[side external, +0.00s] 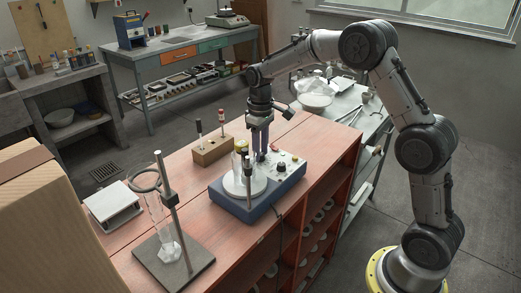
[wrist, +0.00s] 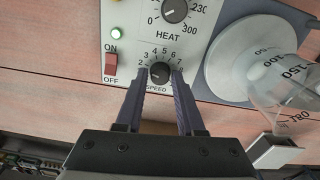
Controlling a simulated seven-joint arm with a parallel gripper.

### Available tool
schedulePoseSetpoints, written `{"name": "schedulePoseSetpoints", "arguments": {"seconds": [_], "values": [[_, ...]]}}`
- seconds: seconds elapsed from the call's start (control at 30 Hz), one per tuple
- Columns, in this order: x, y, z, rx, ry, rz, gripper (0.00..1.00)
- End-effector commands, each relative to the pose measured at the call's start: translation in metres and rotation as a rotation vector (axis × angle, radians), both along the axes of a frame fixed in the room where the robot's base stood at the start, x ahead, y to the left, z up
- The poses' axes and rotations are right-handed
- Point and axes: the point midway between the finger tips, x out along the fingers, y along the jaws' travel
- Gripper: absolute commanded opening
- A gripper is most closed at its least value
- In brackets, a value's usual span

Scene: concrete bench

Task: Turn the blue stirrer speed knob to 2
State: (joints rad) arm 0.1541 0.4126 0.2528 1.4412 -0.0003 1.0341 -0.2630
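The blue stirrer (side external: 262,208) sits on the red-brown bench, with a white front panel that also shows in the wrist view (wrist: 122,40). Its black speed knob (wrist: 160,73) is below the heat knob (wrist: 175,10), inside a dial with 2 at the left and 7 at the right. I cannot clearly read where its pointer stands. My gripper (side external: 260,157) points down over the panel. In the wrist view my two fingers (wrist: 161,76) stand on either side of the speed knob, apart, with what looks like a narrow gap at each side.
A red on/off switch (wrist: 111,65) and a lit green lamp (wrist: 117,33) are left of the knob. A glass beaker (side external: 240,184) stands on the stirrer's round plate, close to my gripper. A ring stand (side external: 170,215) and a wooden block with probes (side external: 212,150) are nearby.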

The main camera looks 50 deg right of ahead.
Motion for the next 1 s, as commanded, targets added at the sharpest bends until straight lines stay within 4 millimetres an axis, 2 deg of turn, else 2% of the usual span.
{"name": "schedulePoseSetpoints", "arguments": {"seconds": [0.03,0.1,0.4,0.53,0.67,1.0], "values": [[0.0,0.0,0.0,0.0,-0.001,0.0,0.49],[0.0,0.0,0.0,0.0,0.0,0.0,0.61],[0.0,0.0,0.0,0.0,0.0,0.001,0.61],[0.0,0.0,0.009,0.0,-0.001,0.001,0.61],[0.001,0.0,0.031,0.0,-0.005,0.001,0.61],[0.001,0.0,0.103,-0.001,-0.004,0.001,0.61]]}}
